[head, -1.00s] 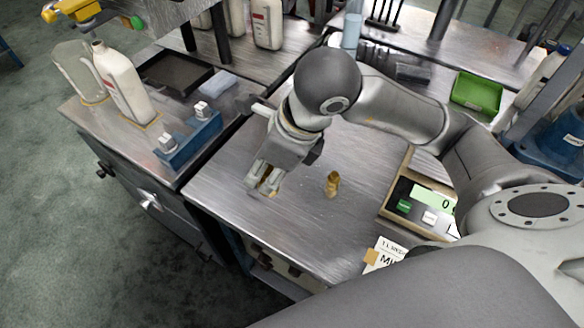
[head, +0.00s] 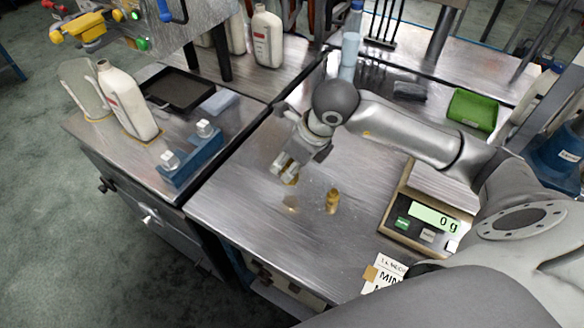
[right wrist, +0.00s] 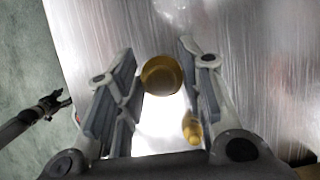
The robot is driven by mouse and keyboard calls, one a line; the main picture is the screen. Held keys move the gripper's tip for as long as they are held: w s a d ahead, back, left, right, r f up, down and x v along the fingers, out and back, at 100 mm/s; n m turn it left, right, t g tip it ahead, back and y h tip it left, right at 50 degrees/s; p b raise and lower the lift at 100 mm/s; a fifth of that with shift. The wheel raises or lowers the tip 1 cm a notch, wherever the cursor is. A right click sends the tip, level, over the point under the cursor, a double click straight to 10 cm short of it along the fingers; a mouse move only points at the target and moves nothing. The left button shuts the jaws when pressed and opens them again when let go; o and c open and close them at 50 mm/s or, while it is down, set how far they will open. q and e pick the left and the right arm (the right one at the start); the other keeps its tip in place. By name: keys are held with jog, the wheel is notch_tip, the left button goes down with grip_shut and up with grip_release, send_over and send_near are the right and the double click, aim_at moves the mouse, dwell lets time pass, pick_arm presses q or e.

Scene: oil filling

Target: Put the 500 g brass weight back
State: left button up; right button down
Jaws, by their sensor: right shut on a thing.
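My right gripper (head: 287,172) is shut on a brass weight (head: 291,179), held a little above the steel bench. In the right wrist view the held weight (right wrist: 161,75) shows as a round brass piece between the fingertips (right wrist: 158,80). A second brass weight (head: 333,201), with a knob on top, stands upright on the bench to the right of the gripper. It also shows in the right wrist view (right wrist: 191,128), near the right finger. I cannot read a mass on either weight.
A scale (head: 425,217) reading 0 g stands to the right, with a sign (head: 384,274) in front. A blue block with white knobs (head: 191,156), a white bottle (head: 128,103) and a dark tray (head: 178,88) are on the left.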

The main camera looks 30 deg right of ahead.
jog(key=shift+w+d+f, duration=0.35)
jog(key=shift+f, duration=0.15)
jog(key=f, duration=0.2)
jog(key=f+p, duration=0.1)
jog(key=shift+w+d, duration=0.2)
jog(key=shift+d, duration=0.05)
jog(key=shift+f, duration=0.5)
jog(key=c, duration=1)
grip_release()
jog(key=shift+f, duration=0.1)
jog(key=shift+o, duration=0.2)
jog(key=v, duration=1.2)
jog(key=shift+b, duration=0.45)
